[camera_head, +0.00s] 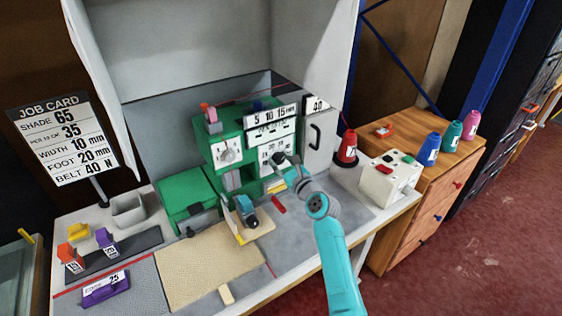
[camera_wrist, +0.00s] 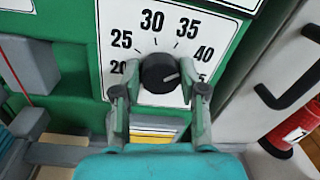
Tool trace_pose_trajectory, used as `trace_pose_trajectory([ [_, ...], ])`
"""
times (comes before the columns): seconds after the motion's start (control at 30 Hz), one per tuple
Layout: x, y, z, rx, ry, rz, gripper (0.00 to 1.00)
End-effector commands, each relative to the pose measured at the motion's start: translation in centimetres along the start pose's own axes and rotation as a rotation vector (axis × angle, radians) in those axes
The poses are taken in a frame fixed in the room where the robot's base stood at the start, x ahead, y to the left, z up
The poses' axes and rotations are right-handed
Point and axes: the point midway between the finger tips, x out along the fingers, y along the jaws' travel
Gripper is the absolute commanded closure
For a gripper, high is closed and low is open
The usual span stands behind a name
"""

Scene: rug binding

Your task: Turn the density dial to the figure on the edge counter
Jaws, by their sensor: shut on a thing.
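The density dial is a round black knob (camera_wrist: 160,72) on a white scale plate (camera_wrist: 118,62) with figures from 20 through 25, 30, 35 and 40 to a partly hidden 45. Its pale mark points right, toward the 40 to 45 side; the exact figure is hard to tell. My gripper (camera_wrist: 160,78) is shut on the knob, one finger on each side. In the camera_head view my gripper (camera_head: 284,163) reaches the front of the green machine (camera_head: 222,148) and partly hides the dial. The purple edge counter (camera_head: 105,290) reads 25 at the bench's front left.
A job card (camera_head: 55,140) at left lists shade 65, per 10 cm 35, width 10 mm, foot 20 mm, belt 40 N. A beige rug piece (camera_head: 205,265) lies on the bench. A white box (camera_head: 388,180) and a red cone (camera_head: 347,148) stand right of the machine.

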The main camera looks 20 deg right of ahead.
Motion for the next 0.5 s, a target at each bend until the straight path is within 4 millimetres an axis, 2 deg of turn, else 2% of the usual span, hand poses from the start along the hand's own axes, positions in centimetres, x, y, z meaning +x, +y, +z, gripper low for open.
trace_pose_trajectory([
  [0.5,-0.01,0.2,-0.14,-0.477,-0.024,-0.001,0.93],
])
